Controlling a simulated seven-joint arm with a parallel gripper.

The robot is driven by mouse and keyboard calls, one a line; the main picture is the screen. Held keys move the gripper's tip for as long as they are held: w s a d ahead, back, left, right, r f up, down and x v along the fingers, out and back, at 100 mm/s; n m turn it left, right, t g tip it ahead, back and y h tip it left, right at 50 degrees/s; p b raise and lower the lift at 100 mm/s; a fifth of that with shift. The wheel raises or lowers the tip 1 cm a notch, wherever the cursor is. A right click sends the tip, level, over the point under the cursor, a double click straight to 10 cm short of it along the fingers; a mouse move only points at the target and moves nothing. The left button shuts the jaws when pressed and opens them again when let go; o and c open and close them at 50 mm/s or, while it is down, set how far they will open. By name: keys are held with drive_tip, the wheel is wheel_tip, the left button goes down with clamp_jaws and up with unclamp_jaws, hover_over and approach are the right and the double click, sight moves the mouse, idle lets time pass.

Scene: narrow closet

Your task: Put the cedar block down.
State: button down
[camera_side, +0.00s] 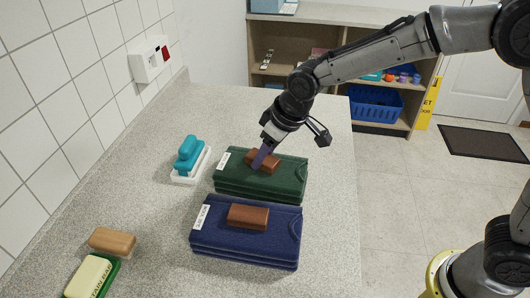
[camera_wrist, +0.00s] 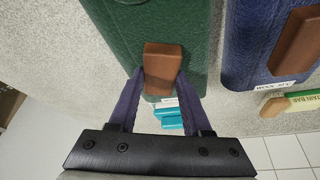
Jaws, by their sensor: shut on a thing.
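My gripper (camera_side: 263,157) is shut on a reddish-brown block (camera_side: 274,161), taken as the cedar block, over the green folded stack (camera_side: 240,183). In the wrist view the block (camera_wrist: 162,68) sits between the two purple fingers (camera_wrist: 162,85), with the green cloth (camera_wrist: 125,30) behind it. I cannot tell whether its underside touches the cloth. A second, similar reddish-brown block (camera_side: 248,216) lies on the blue folded stack (camera_side: 215,240); it also shows in the wrist view (camera_wrist: 300,42). Both stacks have white labels; the blue one's appears to read wool.
A tan block (camera_side: 112,241) and a soap bar in a green dish (camera_side: 92,278) lie at front left. Bare speckled counter (camera_side: 150,210) lies between. A switch box (camera_side: 150,60) is on the tiled wall.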

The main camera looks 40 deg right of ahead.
drive_tip(key=shift+c, duration=1.7)
unclamp_jaws()
drive_tip(key=shift+f, duration=0.1)
drive_tip(key=shift+s+r, duration=0.15)
drive_tip(key=shift+r, duration=0.35)
drive_tip(key=v, duration=1.1)
drive_tip(key=shift+r, duration=0.2)
drive_tip(key=s+d+r+m+t, duration=0.1)
drive_tip(key=s+d+r+m, duration=0.15)
drive_tip(key=s+d, duration=1)
drive_tip(key=s+d+f+m+h, duration=0.1)
drive_tip(key=s+d+f, duration=0.1)
drive_tip(key=s, duration=0.4)
drive_tip(key=s+d+f+m, duration=0.1)
drive_tip(key=s+d+f, duration=0.1)
drive_tip(key=s, duration=0.4)
drive_tip(key=shift+d+f+h, duration=0.2)
drive_tip(key=shift+d+h, duration=0.1)
drive_tip(key=shift+h, duration=0.1)
drive_tip(key=shift+s, duration=0.1)
